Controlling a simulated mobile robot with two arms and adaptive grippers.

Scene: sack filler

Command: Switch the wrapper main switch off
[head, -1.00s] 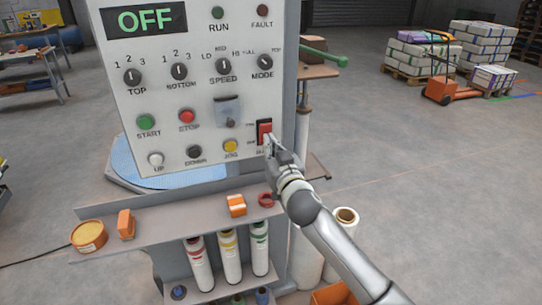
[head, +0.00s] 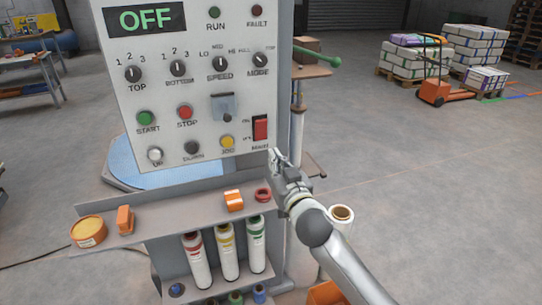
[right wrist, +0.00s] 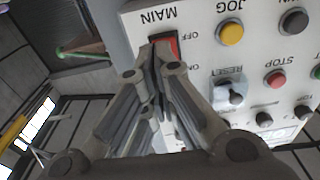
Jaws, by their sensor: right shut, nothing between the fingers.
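The wrapper's grey control panel (head: 190,75) fills the upper left of the head view. The red main switch (head: 261,128) is at its lower right, with ON marked above and OFF below. It also shows upside down in the right wrist view (right wrist: 173,44), partly behind my fingers. I cannot tell which half of the rocker is pressed in. The display (head: 146,19) reads OFF. My right gripper (head: 273,153) is shut and empty, just below and right of the switch, apparently clear of it. My left gripper is out of view.
A shelf (head: 165,216) below the panel holds an orange tub (head: 88,231), orange boxes and a red ring (head: 263,195). A green-ended lever (head: 318,56) sticks out right of the panel. The floor farther right is open, with a pallet jack (head: 433,92) beyond.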

